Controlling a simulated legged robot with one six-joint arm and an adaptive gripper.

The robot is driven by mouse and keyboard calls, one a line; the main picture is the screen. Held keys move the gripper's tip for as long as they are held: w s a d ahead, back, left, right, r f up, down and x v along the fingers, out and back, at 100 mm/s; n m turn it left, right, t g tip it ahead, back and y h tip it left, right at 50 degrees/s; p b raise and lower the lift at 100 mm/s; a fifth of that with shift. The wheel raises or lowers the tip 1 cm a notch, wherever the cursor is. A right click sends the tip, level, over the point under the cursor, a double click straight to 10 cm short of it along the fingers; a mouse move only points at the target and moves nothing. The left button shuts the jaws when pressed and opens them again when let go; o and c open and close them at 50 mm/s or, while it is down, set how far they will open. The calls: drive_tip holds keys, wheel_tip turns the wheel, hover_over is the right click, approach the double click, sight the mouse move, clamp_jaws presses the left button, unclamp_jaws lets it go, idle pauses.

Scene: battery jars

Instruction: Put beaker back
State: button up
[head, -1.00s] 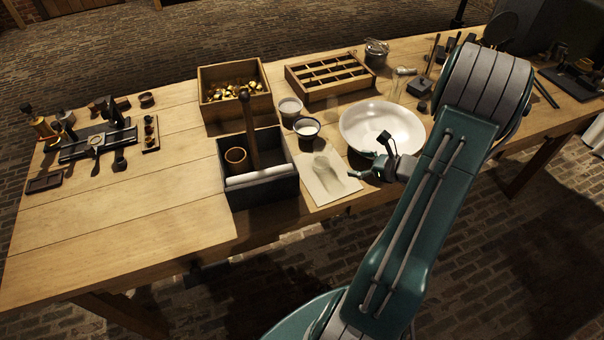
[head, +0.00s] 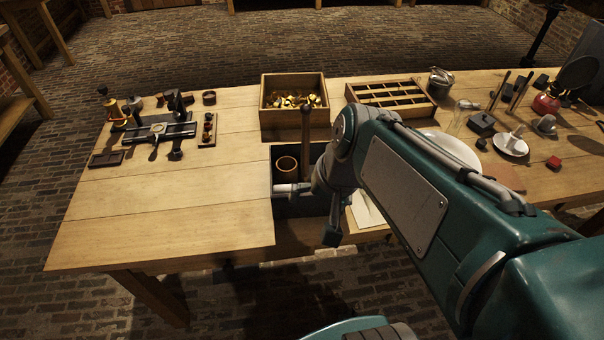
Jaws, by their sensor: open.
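A clear glass vessel (head: 456,121), which looks like the beaker, stands faintly on the table to the right of the divided wooden tray. My gripper (head: 332,236) hangs at the front edge of the dark caddy, to the right of its front corner. It is small and dark here; it is open, with no object seen in it. The dark caddy (head: 291,208) has an upright wooden handle and holds a brown cup (head: 287,168) and a white roll (head: 293,188). My arm covers the table between the caddy and the white basin (head: 455,148).
A wooden box of brass pieces (head: 293,93) and the divided tray (head: 391,91) stand behind. A lidded metal jar (head: 440,80) is beside the tray. A white sheet (head: 367,212) lies right of the caddy. The table's front left (head: 170,215) is bare.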

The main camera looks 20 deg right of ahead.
drive_tip(key=s+r+n, duration=0.1)
drive_tip(key=s+a+r+n+t+h, duration=0.1)
drive_tip(key=n, duration=0.1)
drive_tip(key=s+r+n+t+h, duration=0.1)
drive_tip(key=n, duration=0.1)
drive_tip(key=shift+s+a+r, duration=0.25)
drive_tip(key=shift+a, duration=0.05)
